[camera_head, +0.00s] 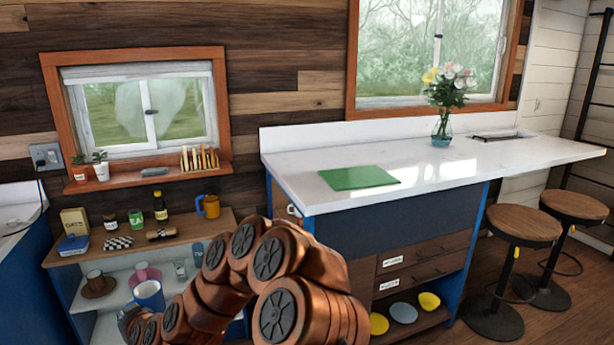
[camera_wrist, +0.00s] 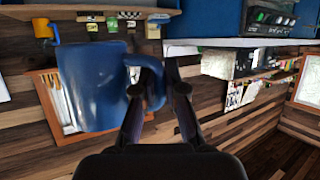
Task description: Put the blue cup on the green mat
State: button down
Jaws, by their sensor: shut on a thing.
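The blue cup (camera_head: 149,294) shows in the head view at the lower left, upright in front of the low shelf unit. In the wrist view the cup (camera_wrist: 92,90) is large and close, with its handle between my fingers. My gripper (camera_wrist: 160,80) is shut on the handle. In the head view my copper arm hides most of the gripper and part of the cup's surroundings. The green mat (camera_head: 360,178) lies flat and bare on the white counter, to the right of and above the cup in the head view.
A flower vase (camera_head: 442,128) stands on the counter (camera_head: 300,165) behind the mat to the right. The shelf unit holds an orange mug (camera_head: 208,206), a dark bottle (camera_head: 160,206) and a pink cup (camera_head: 145,274). Two stools (camera_head: 522,224) stand at right. The counter around the mat is clear.

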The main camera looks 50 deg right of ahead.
aim_at(336, 178)
jog(key=z, duration=0.9)
jog(key=i, duration=0.1)
